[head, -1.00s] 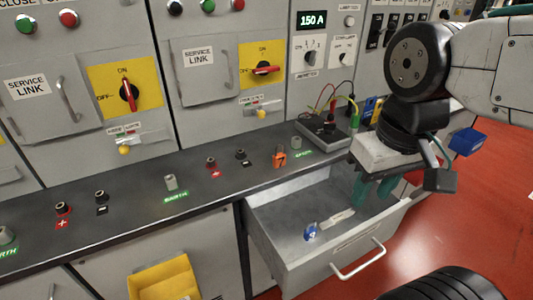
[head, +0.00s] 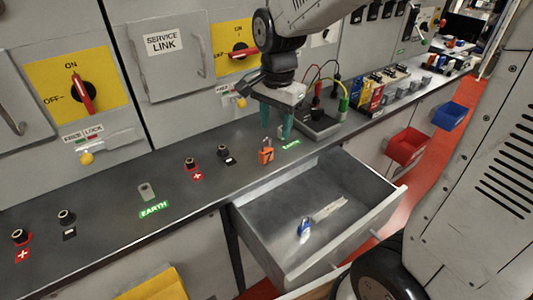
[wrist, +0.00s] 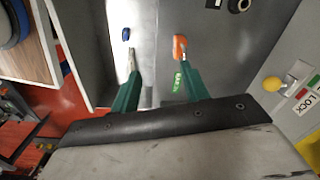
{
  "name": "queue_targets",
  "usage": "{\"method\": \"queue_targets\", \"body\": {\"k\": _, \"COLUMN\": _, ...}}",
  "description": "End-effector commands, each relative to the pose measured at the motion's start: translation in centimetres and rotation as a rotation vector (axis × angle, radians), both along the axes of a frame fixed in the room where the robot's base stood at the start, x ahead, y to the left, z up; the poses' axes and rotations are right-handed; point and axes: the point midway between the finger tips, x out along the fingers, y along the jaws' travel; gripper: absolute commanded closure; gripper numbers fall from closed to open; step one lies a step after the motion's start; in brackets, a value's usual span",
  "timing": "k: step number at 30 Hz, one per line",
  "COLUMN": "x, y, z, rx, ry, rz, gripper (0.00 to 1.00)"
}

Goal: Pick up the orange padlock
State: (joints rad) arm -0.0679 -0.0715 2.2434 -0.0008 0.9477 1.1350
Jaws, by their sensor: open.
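The orange padlock (head: 266,152) stands on the dark grey bench top, near the edge above the open drawer. In the wrist view the padlock (wrist: 180,46) lies just beyond the tip of the right-hand finger. My gripper (head: 276,130) is open, its two green fingers pointing down close above and behind the padlock in the head view. In the wrist view my gripper (wrist: 156,66) has its fingers spread with nothing between them but bench and drawer. The padlock is not between the fingers.
The open drawer (head: 375,206) holds a blue padlock (head: 304,230) and a pale tag. A grey meter box (head: 318,125) with cables stands right of my gripper. Black terminals (head: 223,152) and an earth post (head: 146,192) stand left along the bench.

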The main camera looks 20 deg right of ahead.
Motion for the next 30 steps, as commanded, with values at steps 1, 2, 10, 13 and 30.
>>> {"method": "queue_targets", "body": {"k": 1, "x": 1.3, "y": 0.3, "z": -1.1, "rx": 0.0, "ry": 0.01, "rz": -0.06, "gripper": 0.55}}
{"method": "queue_targets", "body": {"k": 2, "x": 1.9, "y": 0.4, "z": -1.7, "rx": 0.001, "ry": 0.014, "rz": -0.095, "gripper": 0.55}}
{"method": "queue_targets", "body": {"k": 10, "x": 4.6, "y": 0.8, "z": -4.5, "rx": 0.002, "ry": 0.023, "rz": -0.264, "gripper": 0.55}}
{"method": "queue_targets", "body": {"k": 13, "x": 4.6, "y": 0.8, "z": -5.6, "rx": 0.002, "ry": 0.024, "rz": -0.273, "gripper": 0.55}}
{"method": "queue_targets", "body": {"k": 30, "x": 4.3, "y": 0.4, "z": -12.0, "rx": 0.002, "ry": 0.022, "rz": -0.269, "gripper": 0.55}}
